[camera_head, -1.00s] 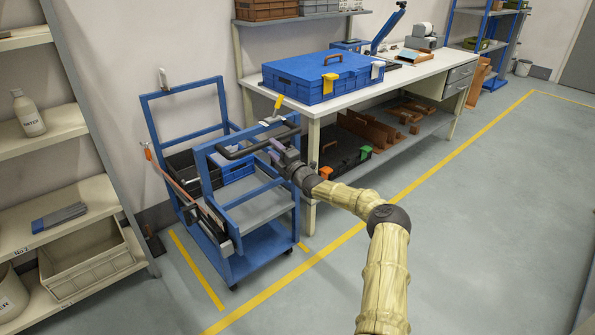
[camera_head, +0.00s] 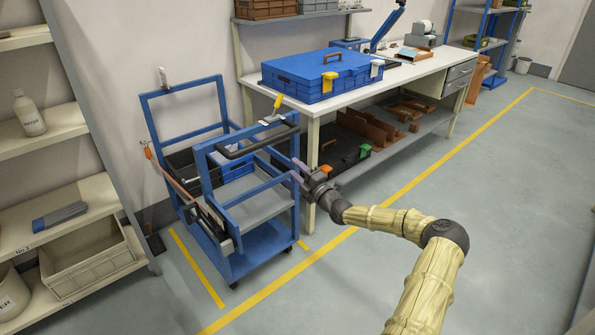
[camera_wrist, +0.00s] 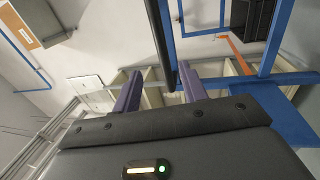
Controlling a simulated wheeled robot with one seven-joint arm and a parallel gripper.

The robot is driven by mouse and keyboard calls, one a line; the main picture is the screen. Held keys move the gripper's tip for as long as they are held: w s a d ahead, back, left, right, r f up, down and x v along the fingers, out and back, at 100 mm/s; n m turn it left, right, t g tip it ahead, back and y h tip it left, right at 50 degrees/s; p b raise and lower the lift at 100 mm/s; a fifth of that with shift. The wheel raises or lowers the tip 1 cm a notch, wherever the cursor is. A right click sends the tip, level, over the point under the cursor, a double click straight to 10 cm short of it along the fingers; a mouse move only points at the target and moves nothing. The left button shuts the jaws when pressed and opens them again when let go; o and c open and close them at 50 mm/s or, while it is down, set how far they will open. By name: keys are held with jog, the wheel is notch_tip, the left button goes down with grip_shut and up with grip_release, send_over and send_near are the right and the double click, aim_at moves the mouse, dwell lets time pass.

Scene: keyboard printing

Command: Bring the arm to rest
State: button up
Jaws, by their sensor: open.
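My gripper (camera_head: 302,171) is at the right side of the blue cart, just in front of the workbench leg. In the wrist view its two purple fingers (camera_wrist: 160,92) stand apart with nothing held between them. My arm reaches in from the lower right with its elbow bent. The blue cart (camera_head: 263,240) stands left of the gripper, and its frame also shows in the wrist view (camera_wrist: 290,113). I cannot tell from these views how close the fingers are to the cart frame.
The workbench (camera_head: 415,72) carries a closed blue case (camera_head: 295,88). A black case (camera_head: 345,152) sits on its lower shelf. Shelving (camera_head: 85,190) stands at the left. The floor (camera_head: 510,210) to the right is clear.

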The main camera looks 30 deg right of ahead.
jog(key=shift+a, duration=0.15)
jog(key=s+a+f+n+g+y, duration=0.1)
jog(key=s+a+n+g+y, duration=0.3)
jog(key=a+n, duration=0.55)
jog(key=s+a+f+n+g+y, duration=0.1)
jog(key=a+n+g+y, duration=0.35)
jog(key=a, duration=0.75)
jog(key=s+a+f+n+g+h, duration=0.2)
jog(key=s+a+n+g, duration=0.2)
jog(key=s+n, duration=0.35)
jog(key=s+a+f+n+g+h, duration=0.2)
jog(key=s+a+n+g+h, duration=0.15)
jog(key=s+n, duration=0.4)
jog(key=s+d+r+n+g+h, duration=0.1)
jog(key=s+d+r+n+h, duration=0.25)
jog(key=s+n, duration=0.6)
jog(key=s+d+r+n+h, duration=0.3)
jog(key=s+r+n+h, duration=0.3)
jog(key=n, duration=0.6)
notch_tip(320, 180, up, 16)
jog(key=s+y+p, duration=0.1)
jog(key=p, duration=1.5)
jog(key=shift+s+d+f+p, duration=0.2)
jog(key=shift+s+f+p, duration=0.05)
jog(key=shift+p, duration=0.05)
